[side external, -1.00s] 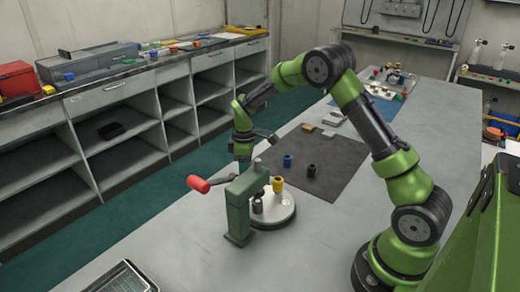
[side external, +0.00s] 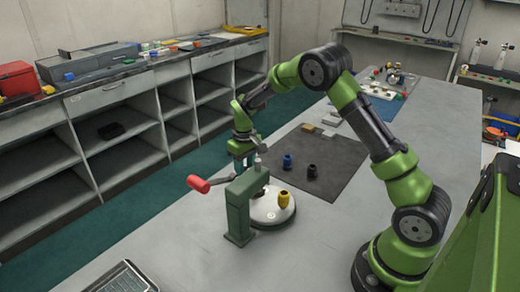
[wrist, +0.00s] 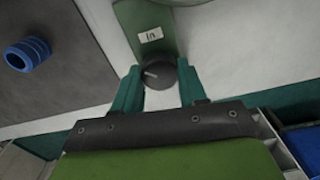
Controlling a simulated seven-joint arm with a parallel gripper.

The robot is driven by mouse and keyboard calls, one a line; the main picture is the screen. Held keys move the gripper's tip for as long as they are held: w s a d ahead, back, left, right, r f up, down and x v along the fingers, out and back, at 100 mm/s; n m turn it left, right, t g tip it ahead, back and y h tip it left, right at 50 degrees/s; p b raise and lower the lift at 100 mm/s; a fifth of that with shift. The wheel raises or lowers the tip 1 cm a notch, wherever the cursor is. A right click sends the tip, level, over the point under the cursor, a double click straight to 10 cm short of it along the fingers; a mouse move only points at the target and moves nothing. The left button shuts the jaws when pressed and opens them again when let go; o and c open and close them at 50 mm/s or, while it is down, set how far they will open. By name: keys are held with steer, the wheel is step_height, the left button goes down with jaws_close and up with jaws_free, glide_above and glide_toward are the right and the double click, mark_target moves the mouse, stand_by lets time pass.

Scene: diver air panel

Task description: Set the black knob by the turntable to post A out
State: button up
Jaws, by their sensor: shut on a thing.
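The black knob (wrist: 157,73) sits at the end of a green bracket in the wrist view, with a light pointer mark aimed to the left. My gripper (wrist: 160,88) has its two teal fingers on either side of the knob, shut on it. In the side view my gripper (side external: 243,160) is low behind the green post, and the knob is hidden or too small to tell. The round pale turntable (side external: 270,216) stands beside the green post (side external: 238,210), with a yellow fitting (side external: 284,199) on it.
A red-ended handle (side external: 198,184) sticks out left of the post. A blue fitting (side external: 287,161) and a black fitting (side external: 312,171) stand on the dark mat (side external: 340,160). A small white label (wrist: 150,35) is on the bracket, its marking unclear. The front bench is mostly clear.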

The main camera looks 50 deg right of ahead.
mark_target(246, 169)
steer(key=m, duration=0.5)
steer(key=shift+m, duration=2.5)
steer(key=o, duration=1.1)
steer(key=shift+c, duration=0.2)
step_height(246, 169, up, 17)
